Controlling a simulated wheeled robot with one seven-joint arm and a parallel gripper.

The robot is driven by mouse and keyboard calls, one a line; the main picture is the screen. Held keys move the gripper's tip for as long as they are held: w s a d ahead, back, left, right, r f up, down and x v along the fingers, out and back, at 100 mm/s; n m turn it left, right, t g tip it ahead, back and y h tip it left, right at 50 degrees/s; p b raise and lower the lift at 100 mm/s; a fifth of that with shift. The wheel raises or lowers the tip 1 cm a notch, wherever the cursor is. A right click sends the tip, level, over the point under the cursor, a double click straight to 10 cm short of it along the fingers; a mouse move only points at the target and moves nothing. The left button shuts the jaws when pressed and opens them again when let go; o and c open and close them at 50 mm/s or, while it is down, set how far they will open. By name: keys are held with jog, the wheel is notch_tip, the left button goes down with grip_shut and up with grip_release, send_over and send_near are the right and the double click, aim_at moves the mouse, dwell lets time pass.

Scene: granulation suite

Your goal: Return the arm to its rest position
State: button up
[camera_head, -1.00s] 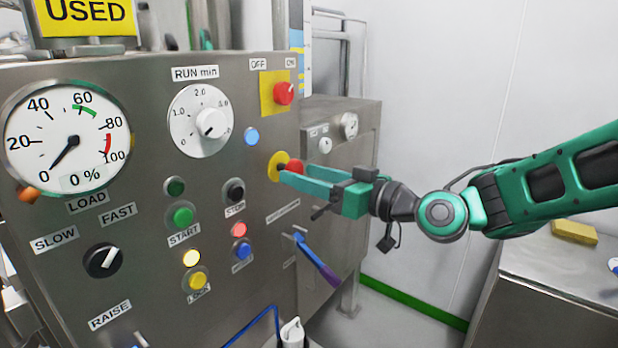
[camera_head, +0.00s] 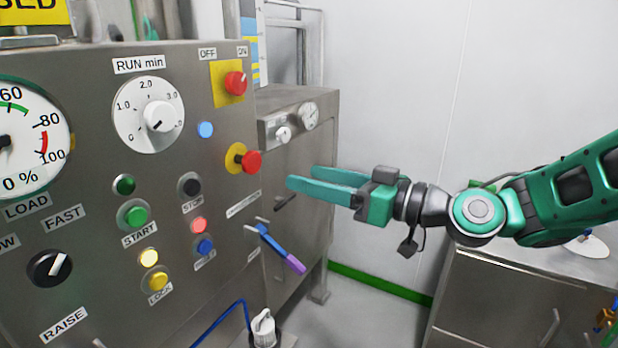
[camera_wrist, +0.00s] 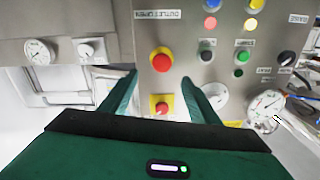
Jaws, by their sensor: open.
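My green gripper (camera_head: 312,180) is at the right of the control panel in the head view, its two fingers apart and pointing left toward the panel. Nothing is between the fingers. The red emergency button on a yellow collar (camera_head: 250,161) is just left of the fingertips in the head view. In the wrist view, my gripper (camera_wrist: 160,82) has its fingers spread, and the red button (camera_wrist: 162,61) shows between and beyond their tips. A second red knob on a yellow plate (camera_wrist: 161,105) also shows between the fingers.
The steel control panel (camera_head: 100,215) fills the left, with dial, buttons and a blue-purple lever (camera_head: 280,248) projecting below the gripper. A steel cabinet (camera_head: 490,300) stands at lower right. Bare white wall (camera_head: 400,80) and open floor lie behind the arm.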

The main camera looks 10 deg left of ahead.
jog(key=s+d+f+m+h, duration=0.1)
jog(key=d+f+m+h, duration=0.1)
jog(key=d+f+h, duration=0.5)
jog(key=d+f+m+g+h, duration=0.15)
jog(key=d+f, duration=0.25)
jog(key=d, duration=0.7)
jog(key=s+d+f+m+h, duration=0.1)
jog(key=d+f+m+h, duration=0.25)
jog(key=d+f, duration=0.4)
jog(key=s+d+m+g+h, duration=0.4)
jog(key=s+d+m, duration=0.7)
jog(key=s+d, duration=0.9)
jog(key=shift+s+d+f+g, duration=0.15)
jog(key=shift+s+d+g, duration=0.25)
jog(key=shift+g, duration=0.45)
jog(key=shift+w+d, duration=0.1)
jog(key=shift+c, duration=0.7)
